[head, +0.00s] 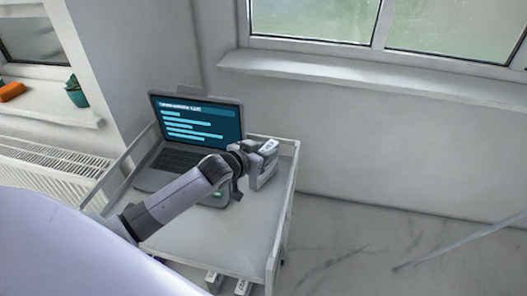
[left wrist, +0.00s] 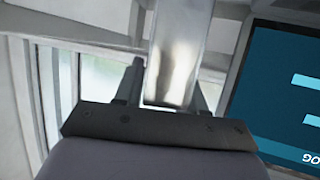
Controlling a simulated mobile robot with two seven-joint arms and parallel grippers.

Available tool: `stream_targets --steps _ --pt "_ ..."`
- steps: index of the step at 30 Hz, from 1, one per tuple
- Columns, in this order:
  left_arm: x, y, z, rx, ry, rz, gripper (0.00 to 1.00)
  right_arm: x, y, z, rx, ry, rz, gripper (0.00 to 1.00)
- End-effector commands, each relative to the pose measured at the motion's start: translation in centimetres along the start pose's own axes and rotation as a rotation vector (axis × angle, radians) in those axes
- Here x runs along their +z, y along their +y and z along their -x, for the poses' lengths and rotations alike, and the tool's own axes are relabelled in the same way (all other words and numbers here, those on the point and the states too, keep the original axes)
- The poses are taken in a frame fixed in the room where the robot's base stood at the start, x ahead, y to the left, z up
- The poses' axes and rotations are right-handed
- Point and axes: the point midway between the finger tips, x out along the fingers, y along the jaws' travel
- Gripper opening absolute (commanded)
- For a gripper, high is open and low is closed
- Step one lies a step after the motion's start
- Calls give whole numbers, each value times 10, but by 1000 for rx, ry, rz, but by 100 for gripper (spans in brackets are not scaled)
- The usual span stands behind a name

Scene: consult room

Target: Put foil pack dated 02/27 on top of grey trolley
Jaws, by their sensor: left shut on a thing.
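My left gripper (head: 258,160) is shut on a silvery foil pack (head: 268,147), above the right rear part of the trolley top. In the left wrist view the pack (left wrist: 177,55) stands between the two fingers of the gripper (left wrist: 167,85) as a shiny strip. A small pale label shows on its upper end, but its date is too small to read. The grey trolley (head: 222,240) has a raised rim and a pale top. I cannot tell whether the pack touches the trolley top. My right gripper is out of view.
An open laptop (head: 200,122) stands on the trolley's left rear part, and its screen (left wrist: 285,85) shows in the left wrist view. A small dark device (head: 216,197) lies partly behind my arm. Labelled items (head: 242,287) show below the front edge. The front right top is clear.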

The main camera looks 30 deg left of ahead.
Motion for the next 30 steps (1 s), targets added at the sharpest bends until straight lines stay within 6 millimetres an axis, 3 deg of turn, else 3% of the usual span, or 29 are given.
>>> stream_targets --steps 6,7,9,21,30 --pt "3 0 -1 0 1 0 0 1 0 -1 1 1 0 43" --pt "3 0 -1 0 0 0 43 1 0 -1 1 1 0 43" --pt "2 0 -1 0 0 -1 65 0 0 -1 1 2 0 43" --pt "-1 0 2 0 -1 -1 65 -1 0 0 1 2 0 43" --pt "0 0 38 0 -1 -2 65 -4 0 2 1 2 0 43"
